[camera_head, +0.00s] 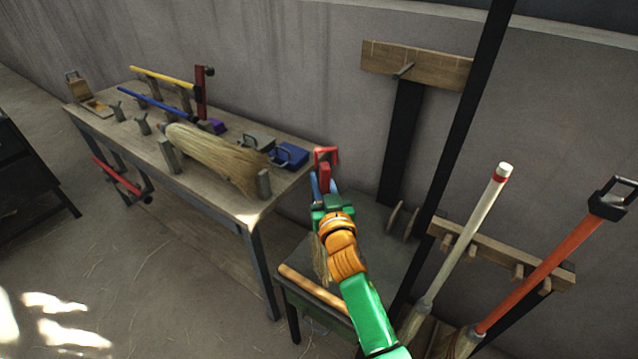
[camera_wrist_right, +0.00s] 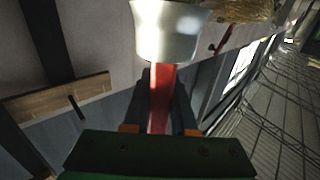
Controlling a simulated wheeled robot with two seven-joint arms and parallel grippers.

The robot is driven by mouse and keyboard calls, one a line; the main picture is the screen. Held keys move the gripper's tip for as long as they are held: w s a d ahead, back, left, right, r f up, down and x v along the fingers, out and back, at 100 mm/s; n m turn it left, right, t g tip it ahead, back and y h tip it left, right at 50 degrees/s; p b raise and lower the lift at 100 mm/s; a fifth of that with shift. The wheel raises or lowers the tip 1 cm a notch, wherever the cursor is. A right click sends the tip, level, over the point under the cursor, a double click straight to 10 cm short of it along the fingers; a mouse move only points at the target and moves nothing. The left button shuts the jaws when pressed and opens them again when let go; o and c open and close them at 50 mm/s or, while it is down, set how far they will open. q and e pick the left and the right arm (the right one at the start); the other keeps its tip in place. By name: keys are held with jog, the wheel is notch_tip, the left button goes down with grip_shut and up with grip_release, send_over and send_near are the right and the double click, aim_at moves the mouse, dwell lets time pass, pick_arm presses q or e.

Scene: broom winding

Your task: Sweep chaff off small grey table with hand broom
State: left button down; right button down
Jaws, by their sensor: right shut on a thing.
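My right gripper (camera_head: 322,188), on a green and orange arm, is above the left back part of the small grey table (camera_head: 372,238). In the right wrist view, its fingers (camera_wrist_right: 160,105) are shut on the red handle of the hand broom (camera_wrist_right: 161,88). The broom has a white collar and straw bristles beyond it. Straw also shows beside my wrist in the head view (camera_head: 318,260). My arm hides part of the small table. I cannot make out chaff on its visible top. My left gripper is out of view.
A long wooden workbench (camera_head: 215,190) stands at the left, bearing a large straw broom head (camera_head: 215,155), tools and posts. Long-handled brooms (camera_head: 470,240) lean at a rack (camera_head: 505,253) on the right. A wooden rod (camera_head: 312,288) lies along the small table's front edge.

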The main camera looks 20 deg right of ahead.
aim_at(321, 166)
jog(key=shift+s+a+r+p, duration=0.1)
jog(key=shift+r+p, duration=1.65)
jog(key=shift+r, duration=0.5)
jog(key=shift+f, duration=0.1)
